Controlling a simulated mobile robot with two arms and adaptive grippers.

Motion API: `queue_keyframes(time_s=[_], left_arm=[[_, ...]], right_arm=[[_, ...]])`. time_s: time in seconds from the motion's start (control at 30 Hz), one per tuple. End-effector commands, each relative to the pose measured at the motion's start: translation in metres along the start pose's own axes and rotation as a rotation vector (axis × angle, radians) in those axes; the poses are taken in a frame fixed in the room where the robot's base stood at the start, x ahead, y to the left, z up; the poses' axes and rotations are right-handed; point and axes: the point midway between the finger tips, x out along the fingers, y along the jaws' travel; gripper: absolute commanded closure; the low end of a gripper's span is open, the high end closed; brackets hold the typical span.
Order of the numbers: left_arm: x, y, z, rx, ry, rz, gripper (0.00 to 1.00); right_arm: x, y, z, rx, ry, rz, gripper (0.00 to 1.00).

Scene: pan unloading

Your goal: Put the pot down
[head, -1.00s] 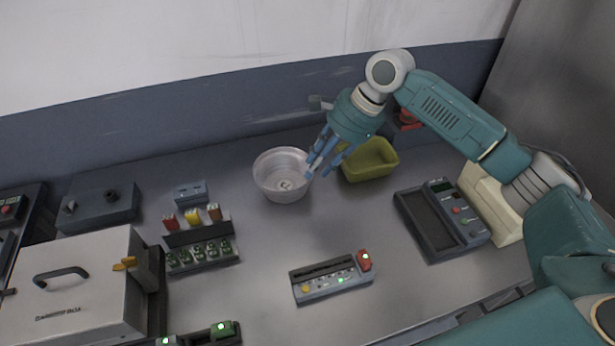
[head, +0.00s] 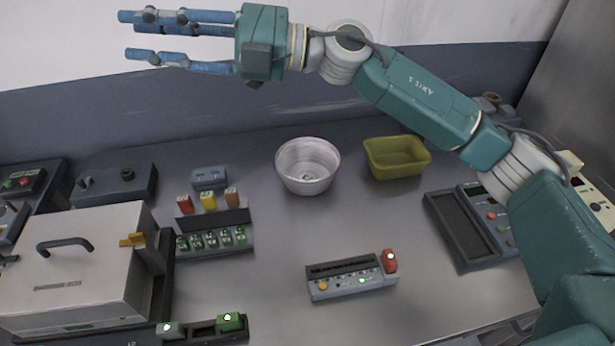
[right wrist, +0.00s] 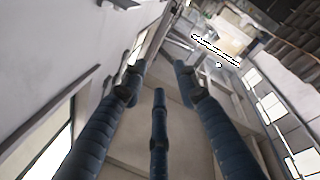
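The pot (head: 307,160), a round silver-grey vessel, stands upright on the grey bench top. A small item that I cannot make out lies at its bottom. My right gripper (head: 140,37) is raised well above the bench, up and to the left of the pot, in front of the wall. Its blue fingers point left, are spread apart and hold nothing. In the right wrist view the fingers (right wrist: 160,85) are also apart with nothing between them. My left gripper is not in view.
A yellow-green bin (head: 397,158) stands right of the pot. A box with a handle (head: 75,265), a rack of small green items (head: 212,240), a button panel (head: 350,278) and a dark-screened device (head: 470,225) stand around. The bench between pot and panel is clear.

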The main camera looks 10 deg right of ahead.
Motion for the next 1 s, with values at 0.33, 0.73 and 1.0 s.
queue_keyframes(time_s=[0.33,0.73,1.0], left_arm=[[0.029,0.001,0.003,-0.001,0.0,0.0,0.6],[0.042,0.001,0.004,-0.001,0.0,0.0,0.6],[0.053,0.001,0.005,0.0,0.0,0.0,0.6]], right_arm=[[-0.066,-0.209,0.102,-0.955,-0.064,-1.028,0.69],[-0.197,-0.177,0.19,-1.29,-0.3,-1.778,0.69],[-0.204,-0.192,0.217,-1.289,-0.309,-1.8,0.69]])
